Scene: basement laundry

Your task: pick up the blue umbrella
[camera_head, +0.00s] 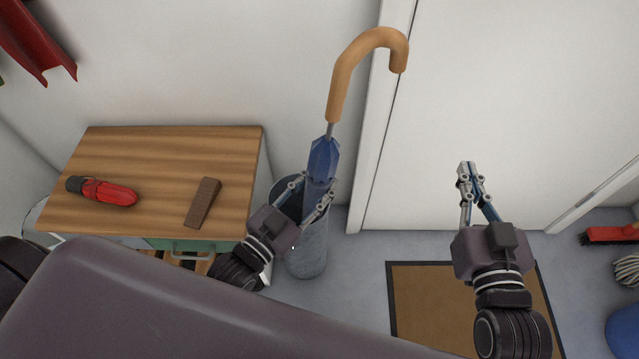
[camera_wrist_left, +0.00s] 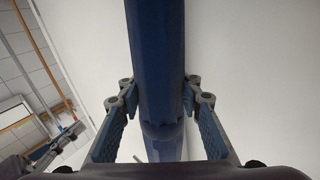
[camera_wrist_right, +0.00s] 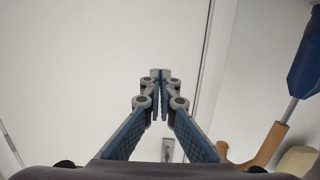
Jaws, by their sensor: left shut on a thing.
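The blue umbrella (camera_head: 322,162) stands nearly upright, with its curved wooden handle (camera_head: 362,60) at the top. Its lower part runs down to the grey cylindrical stand (camera_head: 307,245), and the tip is hidden. My left gripper (camera_head: 317,190) is shut on the furled blue canopy below the handle. The left wrist view shows the blue canopy (camera_wrist_left: 158,70) between its fingers. My right gripper (camera_head: 467,170) is shut and empty in front of the white door, right of the umbrella. The right wrist view shows its fingertips together, with the blue canopy (camera_wrist_right: 307,60) at the right edge.
A wooden-topped cabinet (camera_head: 150,150) at left holds a red and black object (camera_head: 105,191) and a brown wedge (camera_head: 203,202). A white door (camera_head: 530,100) stands behind. A brown mat (camera_head: 425,300) lies on the floor. A red brush (camera_head: 610,235) is at far right.

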